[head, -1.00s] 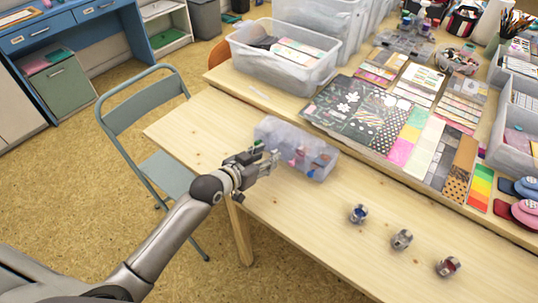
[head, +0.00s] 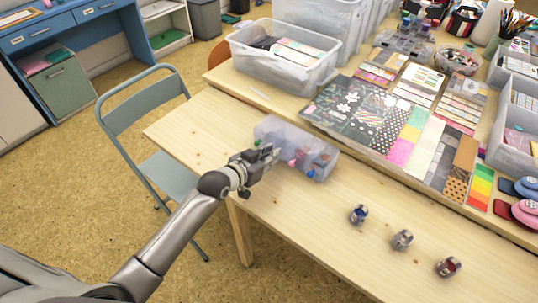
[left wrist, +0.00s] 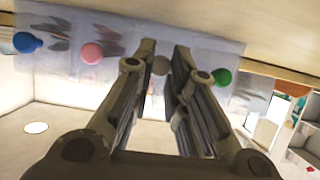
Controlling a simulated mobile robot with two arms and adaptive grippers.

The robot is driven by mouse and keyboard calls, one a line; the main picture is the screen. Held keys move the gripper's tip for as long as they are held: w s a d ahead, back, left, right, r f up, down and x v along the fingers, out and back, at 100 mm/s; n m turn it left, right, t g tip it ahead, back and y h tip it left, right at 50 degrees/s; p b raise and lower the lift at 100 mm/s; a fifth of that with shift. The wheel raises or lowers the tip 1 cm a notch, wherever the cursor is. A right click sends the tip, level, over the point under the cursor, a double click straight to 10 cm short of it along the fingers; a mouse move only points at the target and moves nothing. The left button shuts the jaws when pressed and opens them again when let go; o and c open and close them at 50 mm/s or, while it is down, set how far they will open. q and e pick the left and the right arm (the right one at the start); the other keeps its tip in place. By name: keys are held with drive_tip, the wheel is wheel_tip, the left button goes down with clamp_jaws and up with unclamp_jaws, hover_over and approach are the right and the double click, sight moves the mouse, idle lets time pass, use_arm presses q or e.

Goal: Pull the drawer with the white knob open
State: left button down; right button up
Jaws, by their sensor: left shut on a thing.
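A small translucent drawer box (head: 290,130) stands on the wooden table, with coloured knobs along its near face. In the left wrist view the knobs are blue (left wrist: 27,42), pink (left wrist: 91,53), white (left wrist: 161,66) and green (left wrist: 221,77). My left gripper (head: 274,153) is at the box's front, left of the pink knob (head: 291,162). In the left wrist view its fingers (left wrist: 165,62) are on either side of the white knob, shut on it. The white knob is hidden by the gripper in the head view. No drawer visibly stands out. My right gripper is not in view.
Three small round metal items, one of them blue-topped (head: 359,214), stand on the table to the right. Patterned paper sheets (head: 375,115) and a clear bin (head: 285,67) lie behind the box. A folding chair (head: 150,125) stands at the left. The tabletop before the box is clear.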

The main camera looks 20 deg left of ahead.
use_arm(q)
drive_tip(key=shift+s+a+r+p, duration=0.1)
drive_tip(key=shift+s+a+p, duration=0.05)
drive_tip(key=shift+s+p, duration=0.25)
drive_tip(key=s+p, duration=0.1)
drive_tip(key=s+a+p, duration=0.1)
drive_tip(key=s, duration=0.1)
drive_tip(key=s+a+p, duration=0.1)
drive_tip(key=s, duration=0.1)
drive_tip(key=shift+s, duration=0.1)
drive_tip(key=c, duration=1.4)
unclamp_jaws()
drive_tip(key=shift+d, duration=0.1)
drive_tip(key=shift+o, duration=0.2)
drive_tip(key=v, duration=1.2)
